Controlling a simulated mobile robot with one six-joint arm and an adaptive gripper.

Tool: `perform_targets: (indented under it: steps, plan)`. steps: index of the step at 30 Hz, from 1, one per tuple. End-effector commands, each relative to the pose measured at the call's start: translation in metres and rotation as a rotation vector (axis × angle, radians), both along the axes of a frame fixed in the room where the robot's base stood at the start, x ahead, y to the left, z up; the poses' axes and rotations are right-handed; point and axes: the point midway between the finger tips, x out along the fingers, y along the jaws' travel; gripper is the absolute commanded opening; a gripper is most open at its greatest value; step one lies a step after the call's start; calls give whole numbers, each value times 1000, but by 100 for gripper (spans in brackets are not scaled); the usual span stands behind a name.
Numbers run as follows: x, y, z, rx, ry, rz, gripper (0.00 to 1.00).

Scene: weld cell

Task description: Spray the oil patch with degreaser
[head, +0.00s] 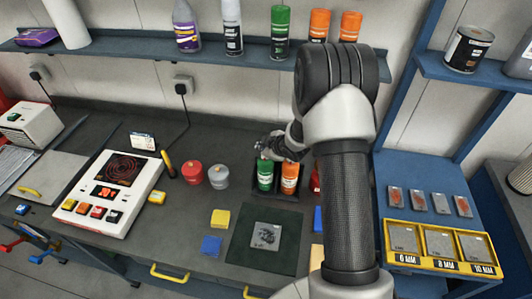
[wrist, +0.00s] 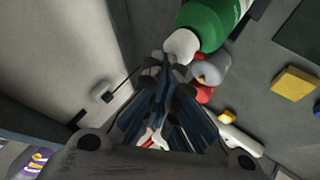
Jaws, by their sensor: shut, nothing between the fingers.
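A dark oil patch (head: 267,236) lies on a grey plate on a dark green mat at the front middle of the bench. A green spray can (head: 265,177) stands upright in a dark holder beside an orange can (head: 290,178). Its label is too small to read. My gripper (head: 266,150) is just above the green can, partly hidden by my arm. In the wrist view my gripper (wrist: 165,72) is shut and empty, with its fingertips beside the white cap of the green can (wrist: 205,25). I cannot tell if they touch the cap.
A red canister (head: 192,173) and a grey canister (head: 218,177) stand left of the holder. Yellow (head: 220,218) and blue (head: 211,245) blocks lie left of the mat. Several cans and a bottle stand on the shelf (head: 150,47). A control box (head: 105,190) stands left.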

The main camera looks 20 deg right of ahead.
Motion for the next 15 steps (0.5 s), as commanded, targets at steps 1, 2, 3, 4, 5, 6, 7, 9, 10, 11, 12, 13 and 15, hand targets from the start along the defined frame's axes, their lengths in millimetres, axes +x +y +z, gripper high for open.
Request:
perform_targets:
  steps: [1,2,3,4,5,6,7,9,10,11,12,13,15]
  plan:
    - [0,0,3,-1,1,-1,0]
    - [0,0,5,-1,1,-1,0]
    - [0,0,7,-1,1,-1,0]
    - [0,0,9,-1,1,-1,0]
    - [0,0,11,0,0,0,0]
    - [0,0,12,-1,0,1,0]
    - [0,0,13,-1,0,1,0]
    - [0,0,14,-1,1,0,0]
    - [0,0,13,-1,1,0,0]
    - [0,0,13,-1,1,1,0]
    - [0,0,13,0,1,0,0]
    - [0,0,13,0,1,0,0]
    - [0,0,13,0,1,0,0]
